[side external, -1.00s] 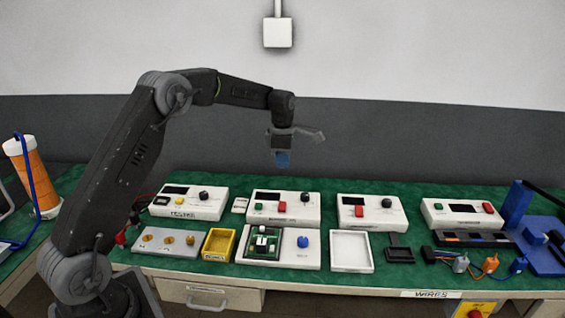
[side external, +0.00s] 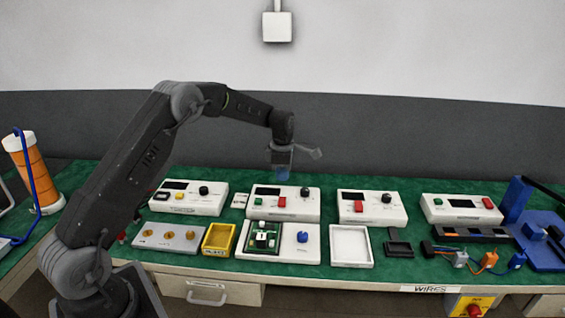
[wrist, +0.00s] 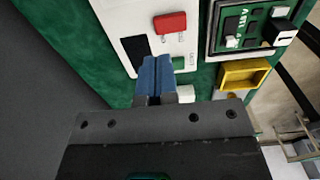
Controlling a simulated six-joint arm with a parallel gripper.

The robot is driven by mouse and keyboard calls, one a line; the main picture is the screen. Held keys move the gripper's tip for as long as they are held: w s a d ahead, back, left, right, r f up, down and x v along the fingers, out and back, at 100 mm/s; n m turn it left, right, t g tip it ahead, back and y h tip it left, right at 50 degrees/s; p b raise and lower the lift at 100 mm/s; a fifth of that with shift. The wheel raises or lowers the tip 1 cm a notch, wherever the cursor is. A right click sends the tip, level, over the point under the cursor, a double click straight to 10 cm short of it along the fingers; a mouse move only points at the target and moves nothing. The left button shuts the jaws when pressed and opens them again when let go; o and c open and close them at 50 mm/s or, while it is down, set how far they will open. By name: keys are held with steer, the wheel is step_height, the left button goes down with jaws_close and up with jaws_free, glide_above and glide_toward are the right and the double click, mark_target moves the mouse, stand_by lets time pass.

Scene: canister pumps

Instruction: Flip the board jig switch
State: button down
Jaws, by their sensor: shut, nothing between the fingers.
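The board jig (side external: 296,241) is a white box at the front middle of the table. A green circuit board (side external: 250,244) with white and black parts sits on its left side, and a blue knob (side external: 302,237) is on its right. In the wrist view the jig's board (wrist: 240,27) shows at the upper right, with a black lever-like part (wrist: 279,32) near its edge. My gripper (side external: 282,174) has blue fingertips, also seen in the wrist view (wrist: 156,75). They are together and empty, above the white instrument (side external: 284,217) behind the jig.
More white instruments (side external: 372,208) stand in a row at the back. A yellow bin (side external: 219,239) is left of the jig, with a grey panel (side external: 165,238) beyond it. A white tray (side external: 350,247) is to the right. The air around my gripper is clear.

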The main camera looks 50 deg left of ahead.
mark_target(282, 200)
step_height(282, 200, down, 7)
steer(key=shift+r, duration=0.1)
stand_by(0.4)
steer(key=shift+f, duration=0.3)
steer(key=shift+s+d+r, duration=0.3)
steer(key=shift+s+d, duration=0.2)
step_height(282, 200, up, 14)
stand_by(0.8)
